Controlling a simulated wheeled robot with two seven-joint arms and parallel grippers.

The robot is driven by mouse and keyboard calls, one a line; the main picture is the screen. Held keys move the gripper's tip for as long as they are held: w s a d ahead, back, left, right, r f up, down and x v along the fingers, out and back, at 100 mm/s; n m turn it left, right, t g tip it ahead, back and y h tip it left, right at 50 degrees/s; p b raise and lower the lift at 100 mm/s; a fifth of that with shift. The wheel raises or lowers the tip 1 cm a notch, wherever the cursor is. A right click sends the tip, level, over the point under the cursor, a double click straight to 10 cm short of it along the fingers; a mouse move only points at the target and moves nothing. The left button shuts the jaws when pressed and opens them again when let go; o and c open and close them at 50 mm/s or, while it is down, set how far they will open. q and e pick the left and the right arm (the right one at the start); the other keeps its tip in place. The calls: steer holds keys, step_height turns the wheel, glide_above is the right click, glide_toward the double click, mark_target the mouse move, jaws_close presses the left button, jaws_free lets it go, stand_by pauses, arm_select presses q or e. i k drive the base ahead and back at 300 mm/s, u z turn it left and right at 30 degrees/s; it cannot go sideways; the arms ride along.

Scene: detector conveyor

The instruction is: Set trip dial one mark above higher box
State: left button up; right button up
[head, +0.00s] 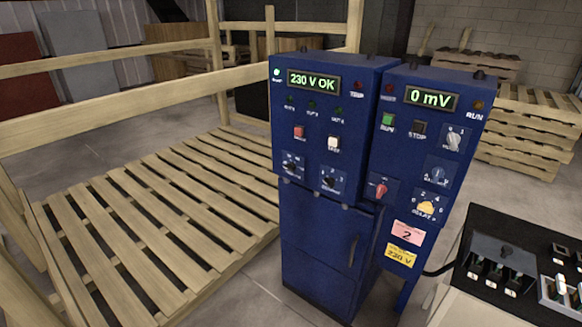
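A blue control box (350,115) with a lit display (314,82) reading "230 V OK" stands in the centre. It has a red button (299,132), a white button (334,144) and two dark dials (291,167) (330,181). A second blue box (415,135) on its right shows "0 mV" on its display (431,98). It carries a grey dial (453,140), a dial lower down (437,174), a yellow delay dial (427,207) and a red knob (380,190). I cannot read which dial is for trip, nor its setting. Neither gripper is in view.
A pink label "2" (408,233) and a yellow "230 V" label (401,256) are below the dials. A slatted wooden platform with rails (150,220) fills the left. A black panel with switches (485,235) is at lower right. Pallets (525,125) stand behind.

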mark_target(291, 166)
steer(key=z, duration=0.15)
steer(key=k, duration=0.45)
steer(key=z, duration=1.8)
steer(key=i, duration=0.95)
steer(key=z, duration=0.3)
